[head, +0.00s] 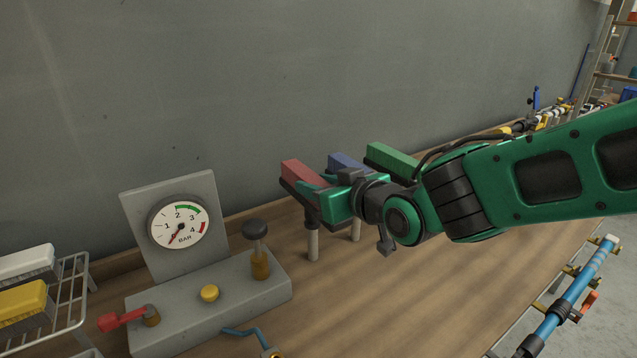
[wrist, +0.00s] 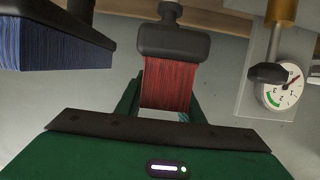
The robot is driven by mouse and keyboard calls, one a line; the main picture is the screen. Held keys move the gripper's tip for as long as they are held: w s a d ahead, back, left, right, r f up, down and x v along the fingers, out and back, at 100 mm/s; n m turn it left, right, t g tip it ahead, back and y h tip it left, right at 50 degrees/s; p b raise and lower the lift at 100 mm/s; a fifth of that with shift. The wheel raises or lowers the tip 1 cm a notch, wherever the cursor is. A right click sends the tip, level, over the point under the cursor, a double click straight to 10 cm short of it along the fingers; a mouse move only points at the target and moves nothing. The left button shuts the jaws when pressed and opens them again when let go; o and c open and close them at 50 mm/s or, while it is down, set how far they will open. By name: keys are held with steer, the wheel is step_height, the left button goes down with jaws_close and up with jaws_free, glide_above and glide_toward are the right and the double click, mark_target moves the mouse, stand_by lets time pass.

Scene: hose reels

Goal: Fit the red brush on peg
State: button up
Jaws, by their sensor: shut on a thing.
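The red brush (head: 303,174) has its red bristles up and a dark back below, with a dark socket pointing down. It also shows in the wrist view (wrist: 171,82). My gripper (head: 318,187) is shut on its bristle block, with a green finger on each side (wrist: 160,98). The socket lies in line with the top of a pale upright peg (head: 313,245) in the head view. I cannot tell whether it is fully seated on it. A blue brush (head: 346,162) and a green brush (head: 393,159) stand behind, bristles up.
A gauge panel (head: 178,226) with a black-knobbed plunger (head: 256,232) stands left of the peg. A wire rack (head: 68,300) with white and yellow brushes is at far left. The blue brush (wrist: 55,40) is close beside my gripper.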

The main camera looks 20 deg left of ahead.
steer(key=shift+f, duration=0.7)
steer(key=o, duration=1.3)
steer(key=shift+o, duration=0.2)
steer(key=shift+s+d, duration=0.1)
steer(key=v, duration=1)
steer(key=shift+d, duration=0.3)
steer(key=shift+r, duration=0.1)
